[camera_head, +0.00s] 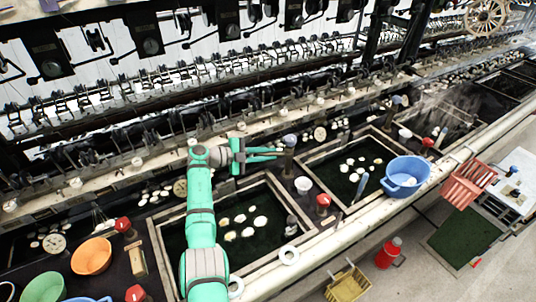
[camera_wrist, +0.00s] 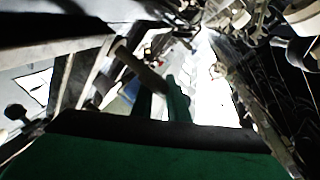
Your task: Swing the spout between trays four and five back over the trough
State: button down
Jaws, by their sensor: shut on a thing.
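My gripper (camera_head: 280,153) reaches right from the green arm, its fingers at the spout (camera_head: 289,141), a dark post with a grey-blue top between two trays. In the wrist view a grey-brown bar (camera_wrist: 138,67), apparently the spout, slants down to my green fingers (camera_wrist: 163,100), which are shut on it. The left tray (camera_head: 268,258) and the right tray (camera_head: 318,186) are wooden-framed, with dark water and pale cocoons. The trough (camera_head: 262,174) is the dark strip behind them, partly hidden by my arm. Which way the spout's outlet points is unclear.
A white cup (camera_head: 303,185) and a red-topped jar (camera_head: 323,201) stand between the trays, close to the spout. A blue basin (camera_head: 406,175) sits right of the right tray. The reeling machine's pale rail (camera_head: 262,123) runs close behind my gripper.

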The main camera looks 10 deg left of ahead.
jog(key=c, duration=1.7)
grip_release()
jog(key=v, duration=1.1)
jog(key=shift+f, duration=0.1)
